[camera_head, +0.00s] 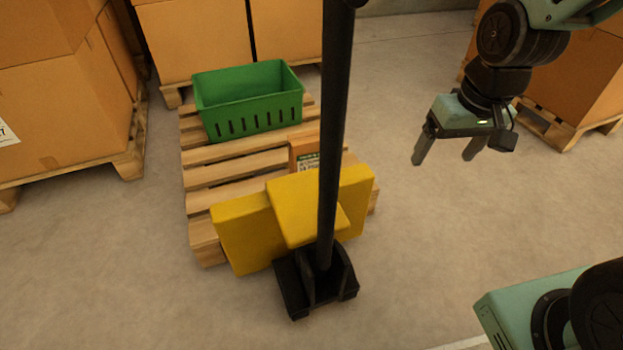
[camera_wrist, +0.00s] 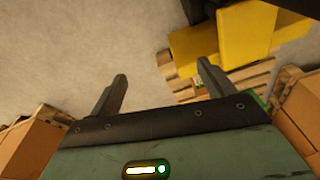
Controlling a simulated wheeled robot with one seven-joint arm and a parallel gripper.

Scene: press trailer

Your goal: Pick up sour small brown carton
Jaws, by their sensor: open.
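A small brown carton (camera_head: 304,151) with a printed label stands on the wooden pallet (camera_head: 218,176), near the middle right of its slats. The black pole and the yellow truck body hide part of it in the head view. My gripper (camera_head: 447,159) is open and empty, to the right of the pallet and apart from the carton. In the wrist view my gripper's two fingers (camera_wrist: 162,84) are spread, with bare floor and a pallet edge beyond them. I cannot make out the small carton for sure in the wrist view.
A green crate (camera_head: 250,112) stands on the same pallet behind the carton. A yellow pallet truck (camera_head: 245,232) with a tall black pole (camera_head: 334,110) stands at the pallet's front. Large cartons on pallets stand left (camera_head: 65,110), behind and right (camera_head: 578,75). Floor right of the pallet is clear.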

